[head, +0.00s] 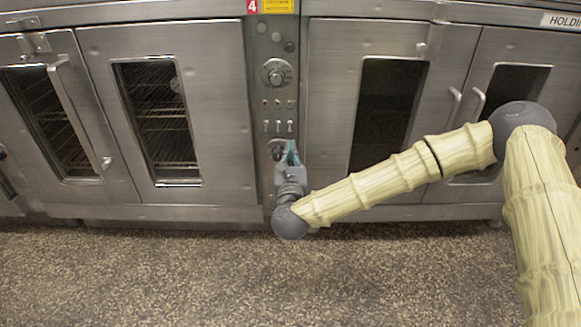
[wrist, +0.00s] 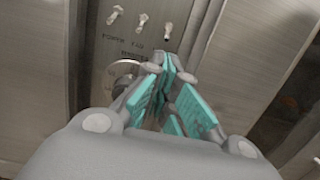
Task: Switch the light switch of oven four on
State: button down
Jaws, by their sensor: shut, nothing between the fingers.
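Oven four's control panel (head: 277,100) is a narrow steel strip under a red "4" label. Three small toggle switches sit in a row on it. In the wrist view these are the left toggle (wrist: 115,13), the middle toggle (wrist: 142,20) and the right toggle (wrist: 168,30). The lettering below seems to read power and fan at the left and middle; the right one's label is not readable. My gripper (head: 291,150), with teal finger pads, is shut and empty just below the right toggle. In the wrist view its fingertips (wrist: 166,68) point at the panel below the switches.
A large round dial (head: 277,73) and small indicators are above the switches. A lower knob (wrist: 124,78) is left of my fingers, partly hidden. Steel oven doors with windows (head: 157,120) flank the panel, with handles (head: 455,105) on the right. The speckled floor (head: 130,270) is clear.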

aim_at(290, 134)
jog(key=shift+w+r+b, duration=0.15)
jog(key=shift+w+b, duration=0.15)
jog(key=shift+w, duration=0.65)
jog(key=shift+w+r+b, duration=0.15)
jog(key=shift+w+b, duration=0.15)
jog(key=shift+w, duration=0.65)
jog(key=shift+s+a+r+p, duration=0.1)
jog(key=shift+r+p, duration=0.05)
jog(key=shift+p, duration=0.3)
